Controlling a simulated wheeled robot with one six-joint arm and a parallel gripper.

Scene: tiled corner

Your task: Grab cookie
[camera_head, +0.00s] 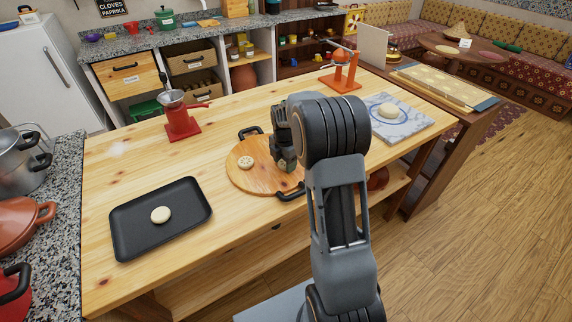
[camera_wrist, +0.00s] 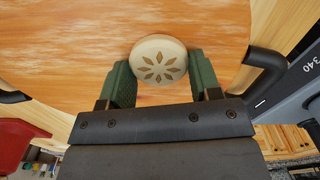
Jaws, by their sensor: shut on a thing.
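My gripper (camera_wrist: 158,82) has its two green fingers shut on a round pale cookie (camera_wrist: 161,60) with a brown petal pattern. The fingers touch its left and right sides in the wrist view. I cannot tell whether the cookie rests on the board or is just above it. In the head view my gripper (camera_head: 284,166) is over the right part of the round wooden board (camera_head: 240,180), and the held cookie is hidden there.
The board has dark handles at its far side (camera_head: 250,132) and near side (camera_head: 290,193). A black tray (camera_head: 185,220) with a plain pale disc (camera_head: 161,215) lies at left. A red grinder (camera_head: 183,122) stands behind. A marble slab (camera_head: 410,125) with dough lies at right.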

